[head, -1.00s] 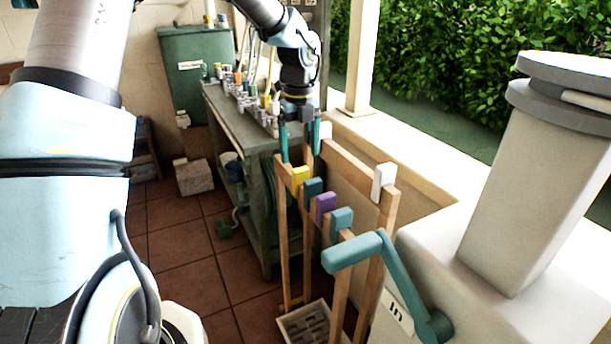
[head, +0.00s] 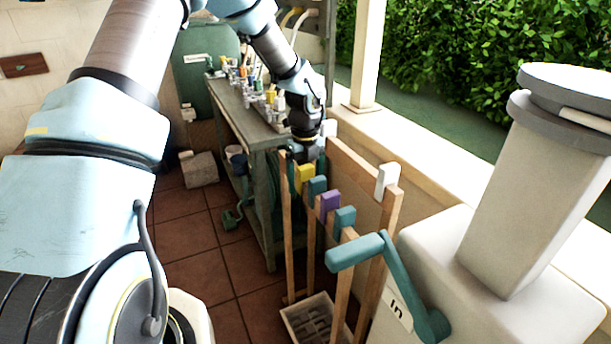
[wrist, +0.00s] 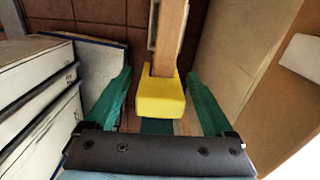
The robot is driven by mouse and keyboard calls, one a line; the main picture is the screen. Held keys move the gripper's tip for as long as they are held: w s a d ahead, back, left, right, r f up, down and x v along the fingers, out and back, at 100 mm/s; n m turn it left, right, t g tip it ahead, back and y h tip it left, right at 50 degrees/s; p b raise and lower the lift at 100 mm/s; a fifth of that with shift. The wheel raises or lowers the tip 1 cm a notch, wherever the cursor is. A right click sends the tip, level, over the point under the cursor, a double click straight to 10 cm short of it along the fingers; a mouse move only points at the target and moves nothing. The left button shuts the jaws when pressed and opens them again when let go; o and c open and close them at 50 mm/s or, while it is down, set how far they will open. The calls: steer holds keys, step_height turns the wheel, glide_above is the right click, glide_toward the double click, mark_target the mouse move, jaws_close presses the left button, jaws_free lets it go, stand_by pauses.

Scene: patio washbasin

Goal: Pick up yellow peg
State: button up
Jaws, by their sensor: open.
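The yellow peg (head: 304,175) is clipped at the far end of a wooden rail on a rack, in line with other coloured pegs. In the wrist view the yellow peg (wrist: 161,97) lies between the two green fingers of my gripper (wrist: 160,95). The fingers are spread, with a gap on each side of the peg. In the head view my gripper (head: 305,158) points down at the peg, and its fingers are partly hidden.
A teal peg (head: 317,188), a purple peg (head: 329,203) and another teal peg (head: 344,219) follow nearer on the rail. A white peg (head: 387,178) sits on the right rail. A green workbench (head: 258,134) with small items stands behind. A teal crank handle (head: 357,253) is in front.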

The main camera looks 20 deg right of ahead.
steer(key=shift+c, duration=0.3)
jaws_close()
stand_by(0.3)
